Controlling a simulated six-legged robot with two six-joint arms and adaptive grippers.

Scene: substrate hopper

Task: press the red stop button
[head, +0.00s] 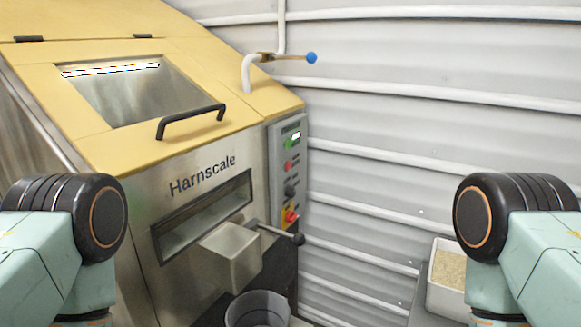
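The grey control panel (300,180) is on the right side of the steel and yellow hopper. Low on it is a red button (291,217) with yellow around it, which looks like the stop button. A smaller red round button or lamp (288,166) is higher up, below a lit green display (293,139). A dark knob (290,191) is between the two red parts. Links of my left and right arms show at the two sides, well apart from the panel. Neither gripper shows in the head view.
The hopper (125,150) has a lid handle (190,120). A lever with a black knob (299,240) sticks out below the panel, near a steel spout (232,255). A grey bucket (257,310) is underneath. A blue-ended pipe valve (311,58) is above. A filled tray (447,275) is at right.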

